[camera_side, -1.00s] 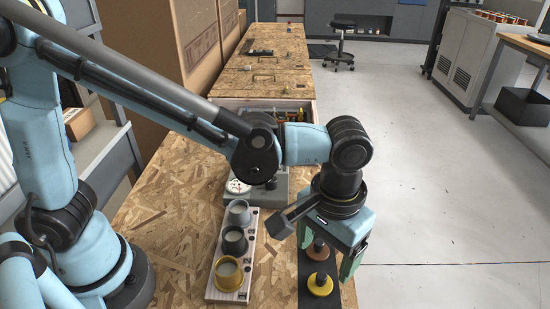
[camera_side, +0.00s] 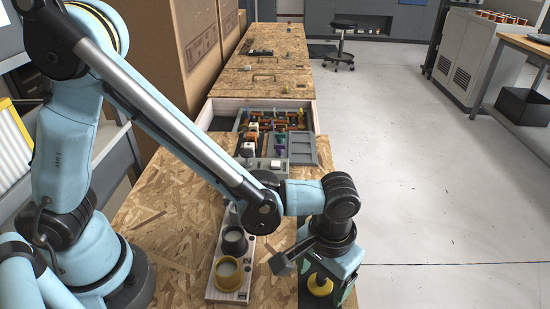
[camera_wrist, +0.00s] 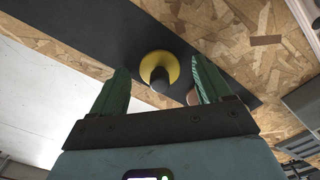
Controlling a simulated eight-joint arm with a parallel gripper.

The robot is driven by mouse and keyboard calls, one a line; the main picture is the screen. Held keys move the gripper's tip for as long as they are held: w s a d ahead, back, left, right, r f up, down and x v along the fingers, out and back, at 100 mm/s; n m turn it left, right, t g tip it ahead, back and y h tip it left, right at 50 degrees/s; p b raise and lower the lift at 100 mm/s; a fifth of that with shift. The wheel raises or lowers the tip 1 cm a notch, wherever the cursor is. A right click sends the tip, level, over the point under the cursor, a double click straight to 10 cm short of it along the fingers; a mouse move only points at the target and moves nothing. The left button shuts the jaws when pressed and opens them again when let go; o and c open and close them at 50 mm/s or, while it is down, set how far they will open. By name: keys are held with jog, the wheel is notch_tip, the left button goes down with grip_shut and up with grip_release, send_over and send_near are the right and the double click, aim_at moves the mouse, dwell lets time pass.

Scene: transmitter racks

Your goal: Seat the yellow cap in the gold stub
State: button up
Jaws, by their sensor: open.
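The yellow cap (camera_side: 320,286) is a round disc with a dark knob, upright on a black strip (camera_wrist: 100,30). In the wrist view the yellow cap (camera_wrist: 172,64) shows between the two green fingers, beyond their tips. My gripper (camera_wrist: 160,68) is open and empty, pointing down over the cap; it also shows in the side view (camera_side: 325,278). I cannot tell whether a finger touches the cap. The gold stub (camera_side: 229,288) is an open, cup-like ring at the near end of a pale board, left of my gripper, with nothing seated in it.
A dark stub (camera_side: 235,240) stands behind the gold one on the pale board (camera_side: 213,291); a grey stub behind it is mostly hidden by my arm. A copper-coloured cap (camera_wrist: 192,97) is partly hidden by the right finger. A parts tray (camera_side: 305,152) lies farther back.

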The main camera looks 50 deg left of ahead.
jog(key=c, duration=1.1)
jog(key=shift+r, duration=0.15)
